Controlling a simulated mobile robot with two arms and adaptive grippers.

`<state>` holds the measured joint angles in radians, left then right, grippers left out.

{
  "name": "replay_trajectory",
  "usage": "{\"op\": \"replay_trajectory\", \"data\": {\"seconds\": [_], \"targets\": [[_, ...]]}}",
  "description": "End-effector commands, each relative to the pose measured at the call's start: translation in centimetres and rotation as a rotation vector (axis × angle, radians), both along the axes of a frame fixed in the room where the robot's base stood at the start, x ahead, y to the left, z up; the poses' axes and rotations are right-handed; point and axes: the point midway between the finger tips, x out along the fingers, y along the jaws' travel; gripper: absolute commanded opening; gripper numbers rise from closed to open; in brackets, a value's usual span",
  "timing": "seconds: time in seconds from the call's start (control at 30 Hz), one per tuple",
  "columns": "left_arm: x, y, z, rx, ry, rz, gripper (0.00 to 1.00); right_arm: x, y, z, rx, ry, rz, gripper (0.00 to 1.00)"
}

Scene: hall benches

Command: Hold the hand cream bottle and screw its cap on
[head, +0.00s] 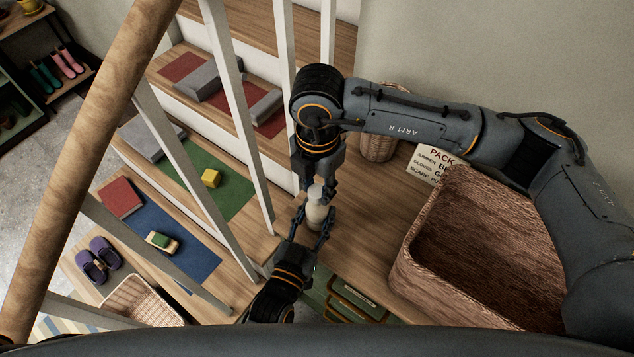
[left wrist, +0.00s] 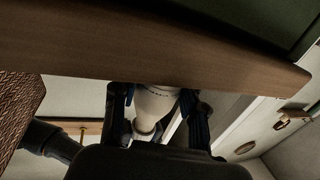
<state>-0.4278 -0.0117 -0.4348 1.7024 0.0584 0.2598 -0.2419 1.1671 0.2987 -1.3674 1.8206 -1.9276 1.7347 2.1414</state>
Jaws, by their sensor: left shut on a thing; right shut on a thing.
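The hand cream bottle (head: 316,214) is pale cream and stands between the two fingers of my left gripper (head: 315,226), which is shut on it. In the left wrist view the bottle (left wrist: 155,103) shows as a pale rounded body between dark fingers. My right gripper (head: 317,190) points down from above and is shut on the pale cap (head: 315,193) at the bottle's upper end. The cap is partly hidden by the fingers. It looks in line with the bottle and touching it or very close; I cannot tell whether it is seated on the thread.
A large woven basket (head: 408,272) stands at the right, with a packing-list card (head: 437,165) behind it. White balusters (head: 240,110) and a wooden handrail (head: 90,150) run along the left. Stepped benches hold mats, a yellow block (head: 211,178) and purple slippers (head: 97,261). A green box (head: 345,297) lies low in front.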

Motion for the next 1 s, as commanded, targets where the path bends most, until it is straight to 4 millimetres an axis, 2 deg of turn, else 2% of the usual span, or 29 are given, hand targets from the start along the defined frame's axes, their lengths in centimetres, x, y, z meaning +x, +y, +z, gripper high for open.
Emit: {"op": "replay_trajectory", "data": {"seconds": [0.2,0.4,0.53,0.8,0.83,0.93,1.0], "targets": [[-0.03,-0.03,-0.05,0.001,0.001,-0.001,0.0,-0.11,0.01,-0.04,0.002,0.002,-0.495,0.22],[-0.04,-0.03,-0.05,0.002,0.001,-0.001,0.0,-0.18,0.1,-0.04,0.003,0.003,-0.84,0.22],[-0.05,-0.04,-0.05,0.002,0.001,-0.001,0.0,-0.1,-0.02,0.0,0.003,0.001,-0.931,0.22],[-0.06,-0.03,-0.06,0.002,0.001,-0.001,0.0,-0.06,-0.06,0.02,0.002,-0.002,-0.939,0.22],[-0.06,-0.03,-0.06,0.002,0.001,-0.001,0.0,-0.06,-0.07,0.02,0.002,-0.002,-0.939,0.33],[-0.06,-0.03,-0.06,0.002,0.001,-0.001,0.0,-0.06,-0.07,0.01,0.001,-0.002,-0.938,0.54],[-0.06,-0.03,-0.06,0.001,0.002,-0.001,0.0,-0.07,-0.07,0.0,0.001,-0.002,-0.938,0.54]]}}
